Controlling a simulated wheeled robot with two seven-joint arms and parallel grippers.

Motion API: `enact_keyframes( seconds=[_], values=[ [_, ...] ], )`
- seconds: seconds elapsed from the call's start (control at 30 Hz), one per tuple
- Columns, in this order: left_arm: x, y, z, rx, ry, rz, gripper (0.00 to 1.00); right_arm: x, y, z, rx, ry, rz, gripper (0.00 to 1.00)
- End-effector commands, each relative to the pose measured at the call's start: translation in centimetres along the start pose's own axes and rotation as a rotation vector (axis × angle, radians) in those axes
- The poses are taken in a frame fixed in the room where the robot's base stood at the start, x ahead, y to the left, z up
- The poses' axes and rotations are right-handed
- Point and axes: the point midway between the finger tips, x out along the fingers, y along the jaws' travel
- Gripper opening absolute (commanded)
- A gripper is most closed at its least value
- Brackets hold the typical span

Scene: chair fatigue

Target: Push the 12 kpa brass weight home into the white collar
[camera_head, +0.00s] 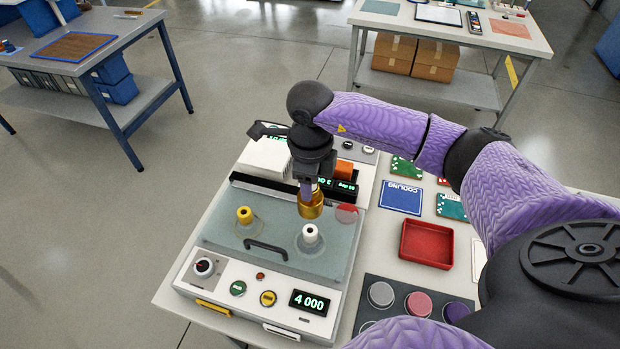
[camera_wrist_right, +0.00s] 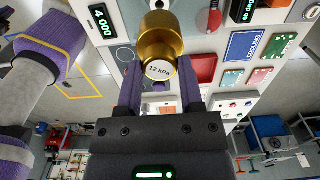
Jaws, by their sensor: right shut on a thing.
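The brass weight (camera_head: 312,208) hangs in my right gripper (camera_head: 307,190); its label reads 12 kPa in the right wrist view (camera_wrist_right: 158,68). My right gripper is shut on it, with a finger on either side in the right wrist view (camera_wrist_right: 160,85). The white collar (camera_head: 310,233) stands on the grey-green glassy plate of the machine. In the head view the weight shows just above and behind the collar, apart from it. I cannot make out the collar in the right wrist view. My left gripper is not in view.
A yellow collar (camera_head: 244,215) stands left on the same plate, with a black handle (camera_head: 266,248) in front. The front panel has buttons and a display (camera_head: 309,302) reading 4 000. A red tray (camera_head: 426,244) and coloured discs (camera_head: 418,304) lie to the right.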

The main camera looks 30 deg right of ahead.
Motion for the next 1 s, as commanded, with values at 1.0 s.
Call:
enact_keyframes(
  seconds=[1.0],
  values=[
    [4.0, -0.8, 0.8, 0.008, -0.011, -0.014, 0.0, 4.6, 0.0, 0.0, 0.0, -0.001, -0.001, 0.0]
  ],
)
